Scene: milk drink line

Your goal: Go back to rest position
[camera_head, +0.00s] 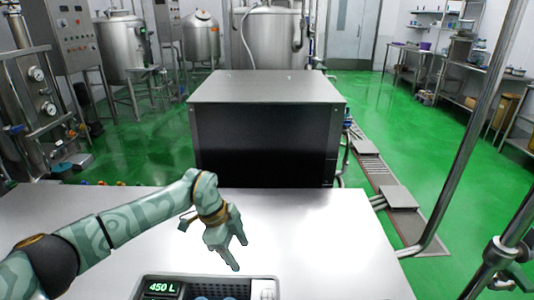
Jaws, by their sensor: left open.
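My left arm comes in from the left over a white tabletop (310,240). My left gripper (240,256) is open, with its fingers pointing down above the tabletop, just behind a device with a green "450 L" display (163,288). Nothing shows between the fingers. My right gripper is not in view.
The device is cut off at the bottom edge; blue round parts show in it. A large grey box with a dark front (265,140) stands behind the tabletop. Steel tanks (125,45) stand at the back. A slanted metal pole (470,130) is at right. The tabletop's right side is clear.

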